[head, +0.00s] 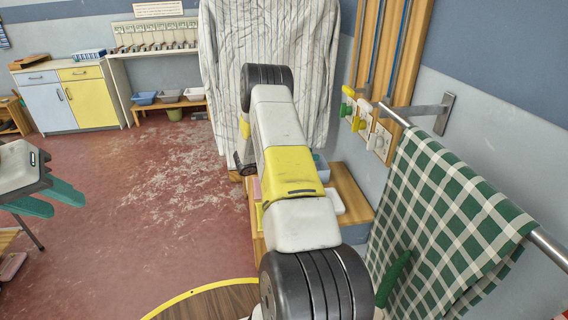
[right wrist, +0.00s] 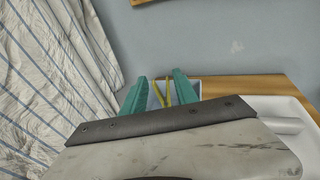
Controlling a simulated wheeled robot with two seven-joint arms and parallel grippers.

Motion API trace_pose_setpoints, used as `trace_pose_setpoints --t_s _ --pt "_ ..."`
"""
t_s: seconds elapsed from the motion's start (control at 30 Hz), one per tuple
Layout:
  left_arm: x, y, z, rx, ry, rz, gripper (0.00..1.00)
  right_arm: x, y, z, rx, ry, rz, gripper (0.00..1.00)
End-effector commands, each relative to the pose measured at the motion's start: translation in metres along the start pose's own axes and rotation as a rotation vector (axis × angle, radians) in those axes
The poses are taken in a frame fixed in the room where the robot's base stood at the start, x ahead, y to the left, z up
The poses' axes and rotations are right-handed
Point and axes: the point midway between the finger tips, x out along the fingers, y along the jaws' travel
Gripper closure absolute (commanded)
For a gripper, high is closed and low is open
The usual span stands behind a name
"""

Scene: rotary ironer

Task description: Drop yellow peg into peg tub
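In the right wrist view, a yellow peg (right wrist: 158,94) shows as two thin prongs between the teal fingers of my right gripper (right wrist: 159,76). The fingers stand apart, with a gap between each finger and the peg. A light blue tub (right wrist: 197,84) lies behind and below the fingertips; it also shows in the head view (head: 321,165), partly covered by my arm. The peg appears over or inside the tub; I cannot tell which. My right gripper is hidden behind my arm in the head view. My left gripper (head: 68,205) is open and empty at the left.
The tub stands on a wooden bench (head: 350,190) beside a white tray (right wrist: 289,107). A striped sheet (head: 222,50) hangs close on the left of my right gripper. A green checked cloth (head: 440,220) hangs from a rail at the right. Floor at left is mostly clear.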

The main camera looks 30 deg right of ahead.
Motion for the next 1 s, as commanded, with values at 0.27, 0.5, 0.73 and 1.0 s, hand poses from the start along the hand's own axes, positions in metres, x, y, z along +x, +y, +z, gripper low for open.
trace_pose_setpoints --t_s 0.27,0.5,0.73,1.0 --pt "0.0 0.0 0.0 0.0 0.0 0.0 0.64 -0.038 0.001 0.0 -0.001 -0.001 0.004 0.65" --pt "0.0 0.0 0.0 0.0 0.0 0.0 0.64 -0.071 0.001 0.0 0.0 0.0 0.002 0.65" --pt "0.0 0.0 0.0 0.0 0.0 0.0 0.64 -0.078 0.0 0.0 0.0 -0.001 0.0 0.65" --pt "0.0 0.0 0.0 0.0 0.0 0.0 0.64 -0.077 0.0 0.0 0.0 0.0 0.0 0.65"
